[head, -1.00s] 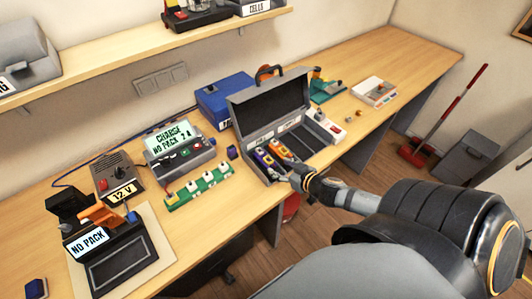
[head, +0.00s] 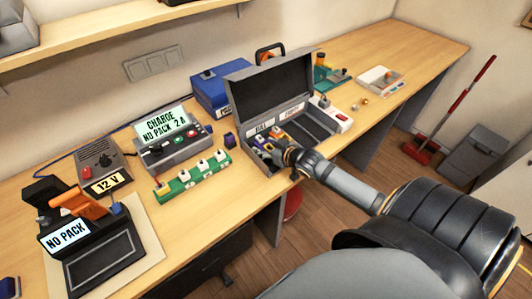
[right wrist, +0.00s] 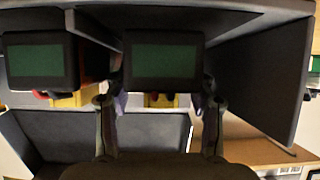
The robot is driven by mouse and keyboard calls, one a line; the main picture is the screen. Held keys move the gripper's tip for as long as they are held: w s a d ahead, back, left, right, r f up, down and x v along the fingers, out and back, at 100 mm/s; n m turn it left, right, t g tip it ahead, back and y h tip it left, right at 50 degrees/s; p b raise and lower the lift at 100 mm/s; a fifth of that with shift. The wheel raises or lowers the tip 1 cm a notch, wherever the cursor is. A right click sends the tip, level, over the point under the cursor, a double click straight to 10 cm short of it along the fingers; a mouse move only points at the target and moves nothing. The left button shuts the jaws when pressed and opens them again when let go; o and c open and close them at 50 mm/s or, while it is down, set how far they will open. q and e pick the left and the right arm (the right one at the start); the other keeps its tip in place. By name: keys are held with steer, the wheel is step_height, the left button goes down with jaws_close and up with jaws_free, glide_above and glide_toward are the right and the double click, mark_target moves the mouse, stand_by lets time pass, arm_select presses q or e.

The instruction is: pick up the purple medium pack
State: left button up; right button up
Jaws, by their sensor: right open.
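The purple medium pack (head: 265,149) lies in the open grey case (head: 255,176), partly hidden behind my right gripper (head: 281,157). In the right wrist view, a pack with a dark green panel and purple sides (right wrist: 162,62) lies between the spread fingers of my right gripper (right wrist: 158,112). The fingers are open, one on each side; I cannot tell whether they touch it. An orange-yellow pack (head: 279,140) lies beside the purple one, and a second dark green panel (right wrist: 36,60) shows at the left of the wrist view. My left gripper is out of view.
The case lid (head: 270,92) stands open behind the packs. A charger (head: 170,140) reading "NO PACK" and a green board (head: 190,178) stand to the left.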

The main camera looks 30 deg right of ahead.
steer(key=shift+s+r, duration=0.1)
steer(key=shift+s, duration=0.05)
steer(key=shift+c, duration=0.4)
jaws_close()
